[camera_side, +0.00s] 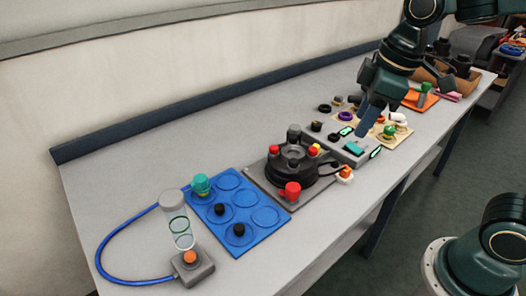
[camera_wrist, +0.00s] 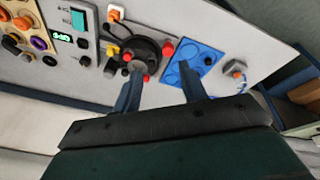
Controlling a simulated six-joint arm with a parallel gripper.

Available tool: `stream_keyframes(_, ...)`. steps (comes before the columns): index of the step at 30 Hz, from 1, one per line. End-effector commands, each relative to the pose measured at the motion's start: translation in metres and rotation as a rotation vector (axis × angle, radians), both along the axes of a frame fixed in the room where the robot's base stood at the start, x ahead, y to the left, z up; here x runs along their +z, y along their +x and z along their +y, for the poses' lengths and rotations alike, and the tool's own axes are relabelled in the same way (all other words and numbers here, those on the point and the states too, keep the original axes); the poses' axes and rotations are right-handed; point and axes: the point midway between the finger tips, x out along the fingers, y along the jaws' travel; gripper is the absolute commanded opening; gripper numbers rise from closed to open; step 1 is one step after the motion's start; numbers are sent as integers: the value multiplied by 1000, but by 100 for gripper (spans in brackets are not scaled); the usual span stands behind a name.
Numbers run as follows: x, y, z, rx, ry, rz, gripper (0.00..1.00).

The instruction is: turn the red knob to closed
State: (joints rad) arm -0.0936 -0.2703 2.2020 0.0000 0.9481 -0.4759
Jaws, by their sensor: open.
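The red knob (camera_side: 292,189) stands on the front corner of a grey plate (camera_side: 255,178), beside a black round unit (camera_side: 295,167) that also carries smaller red and yellow caps. The larger red knob also shows in the wrist view (camera_wrist: 168,48), just beyond and between my fingertips. My gripper (camera_side: 370,118) is open and empty, raised above the grey control panel, to the right of the knob in the side view. In the wrist view my gripper's two fingers (camera_wrist: 158,72) are spread apart, touching nothing I can make out. Any closed marking is too small to read.
A blue mat (camera_side: 227,184) with round pads and dark knobs lies left of the plate. A clear cylinder (camera_side: 178,222) with a blue hose stands at the table's left end. The grey panel (camera_side: 335,140) with a teal switch is on the right. Bare tabletop lies behind.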

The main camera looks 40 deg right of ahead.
Motion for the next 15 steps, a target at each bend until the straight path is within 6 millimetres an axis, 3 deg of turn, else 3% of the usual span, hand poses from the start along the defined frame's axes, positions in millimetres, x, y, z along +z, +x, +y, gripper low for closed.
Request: stream_keyframes(15,-53,87,38,461,-89,180,42)
